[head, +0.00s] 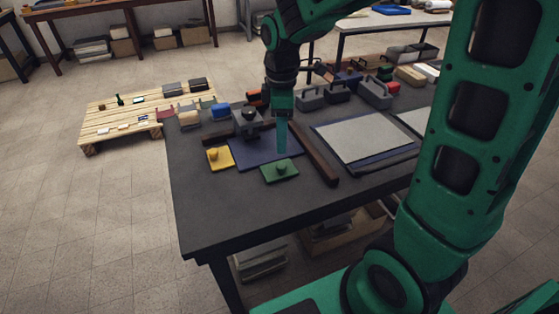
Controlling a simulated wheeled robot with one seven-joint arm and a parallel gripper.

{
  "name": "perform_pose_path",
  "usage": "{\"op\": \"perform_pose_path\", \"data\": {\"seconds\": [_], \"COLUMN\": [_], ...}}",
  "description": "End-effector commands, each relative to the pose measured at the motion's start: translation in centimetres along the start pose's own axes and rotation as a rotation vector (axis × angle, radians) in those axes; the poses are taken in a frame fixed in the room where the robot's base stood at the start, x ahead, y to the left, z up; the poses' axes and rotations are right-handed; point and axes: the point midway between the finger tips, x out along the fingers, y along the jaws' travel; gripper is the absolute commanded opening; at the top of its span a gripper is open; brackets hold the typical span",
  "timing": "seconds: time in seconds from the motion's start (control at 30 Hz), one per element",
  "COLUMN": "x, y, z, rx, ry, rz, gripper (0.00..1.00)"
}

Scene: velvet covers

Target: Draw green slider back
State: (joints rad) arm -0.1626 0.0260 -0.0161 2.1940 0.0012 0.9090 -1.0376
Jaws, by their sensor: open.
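The green slider (279,171) is a flat green plate with a small round knob on top. It lies at the near edge of a dark blue velvet panel (250,150) on the dark table. A yellow slider (219,158) of the same kind lies at the panel's left side. My gripper (281,150) points down over the panel, just behind the green slider's knob in the picture. It is open and appears apart from the knob, though the exact height is hard to tell. The fingers are small and partly blend together in this view.
A dark brown bar (314,155) runs along the panel's right side. A grey block with a dark ball (247,120) stands at its back left. A framed grey board (363,137) lies to the right. The table's front area (235,210) is clear.

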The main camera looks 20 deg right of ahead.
Motion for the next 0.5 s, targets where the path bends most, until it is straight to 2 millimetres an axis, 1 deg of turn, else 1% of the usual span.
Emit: {"op": "perform_pose_path", "data": {"seconds": [0.03,0.3,0.4,0.5], "x": [0.9,5.7,7.1,8.2], "y": [-0.1,-0.1,-0.1,-0.1], "z": [0.0,0.1,0.1,0.1], "rx": [0.001,0.003,0.004,0.004], "ry": [-0.002,-0.003,-0.003,-0.002], "rz": [-0.004,-0.004,-0.004,-0.002], "gripper": [0.42,0.42,0.42,0.42]}}
